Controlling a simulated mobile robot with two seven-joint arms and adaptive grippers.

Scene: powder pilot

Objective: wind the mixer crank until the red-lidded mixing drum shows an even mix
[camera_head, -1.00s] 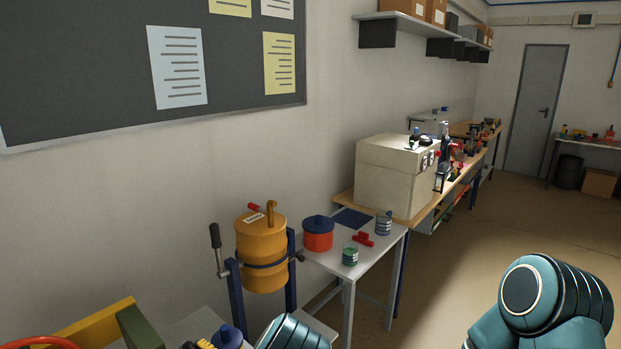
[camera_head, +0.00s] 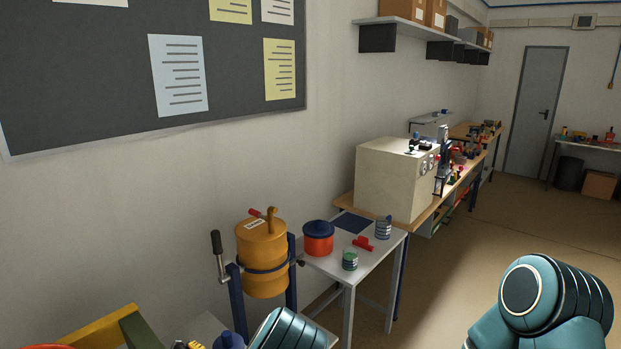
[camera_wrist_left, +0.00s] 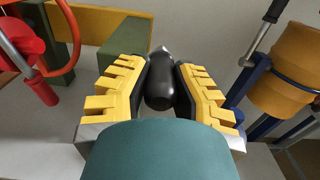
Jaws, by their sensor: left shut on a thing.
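The mixing drum (camera_head: 262,262) is a yellow-orange barrel with a pale label and a dark band, upright between blue posts. A red piece shows at its top; a full red lid does not show. Its crank (camera_head: 217,256), metal with a black grip, points up at the drum's left. In the left wrist view the drum (camera_wrist_left: 287,72) and crank arm (camera_wrist_left: 258,40) are at the right, apart from my fingers. My left gripper (camera_wrist_left: 160,85) is shut on a black rounded handle (camera_wrist_left: 160,92) with a pale metal tip. What the handle belongs to is hidden. My right gripper is out of frame.
A red wheel (camera_wrist_left: 30,55) and a yellow and green frame (camera_wrist_left: 108,28) are close left of my left gripper. Right of the drum, a small table (camera_head: 335,262) holds a red pot (camera_head: 318,240) and cans. Open floor lies at the right.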

